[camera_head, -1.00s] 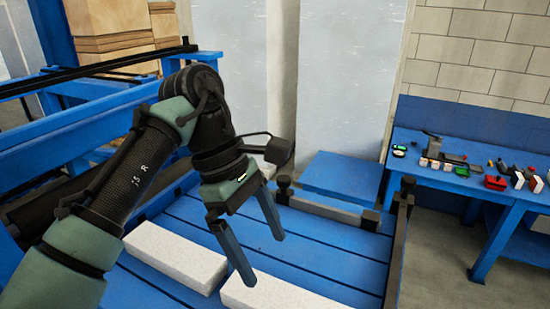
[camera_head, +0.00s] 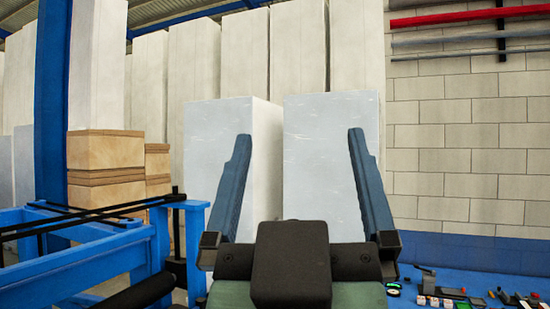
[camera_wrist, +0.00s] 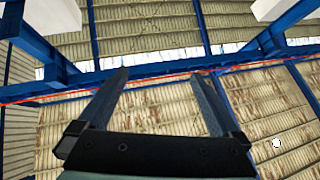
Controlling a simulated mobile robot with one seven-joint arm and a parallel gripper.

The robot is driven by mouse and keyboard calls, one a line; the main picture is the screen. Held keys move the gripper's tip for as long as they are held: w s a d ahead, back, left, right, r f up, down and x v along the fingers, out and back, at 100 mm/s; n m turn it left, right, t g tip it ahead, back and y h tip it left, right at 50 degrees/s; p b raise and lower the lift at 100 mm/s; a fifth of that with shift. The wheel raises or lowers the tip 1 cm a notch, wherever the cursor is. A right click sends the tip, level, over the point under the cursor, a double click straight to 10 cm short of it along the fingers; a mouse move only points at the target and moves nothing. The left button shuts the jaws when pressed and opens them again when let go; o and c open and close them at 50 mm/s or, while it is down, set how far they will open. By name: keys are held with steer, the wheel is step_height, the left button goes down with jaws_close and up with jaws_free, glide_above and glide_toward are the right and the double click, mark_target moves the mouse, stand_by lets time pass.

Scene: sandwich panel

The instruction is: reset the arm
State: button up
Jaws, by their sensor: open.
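My gripper (camera_head: 298,165) stands close in front of the head camera, its two dark blue fingers pointing up and spread wide apart. It is open, with nothing between the fingers. In the wrist view my gripper (camera_wrist: 160,80) also shows open and empty, against the roof. The rest of my arm is mostly out of view below.
Tall white blocks (camera_head: 233,135) stand behind the gripper. A blue bench (camera_head: 450,281) with small items is at lower right. Blue roof beams (camera_wrist: 35,45) cross the wrist view.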

steer(key=s+a+y, duration=0.1)
steer(key=s+t+y, duration=0.1)
steer(key=shift+s+a+r, duration=0.35)
steer(key=shift+s+r, duration=0.05)
step_height(320, 180, down, 15)
steer(key=b, duration=1.4)
steer(key=shift+d+r, duration=0.2)
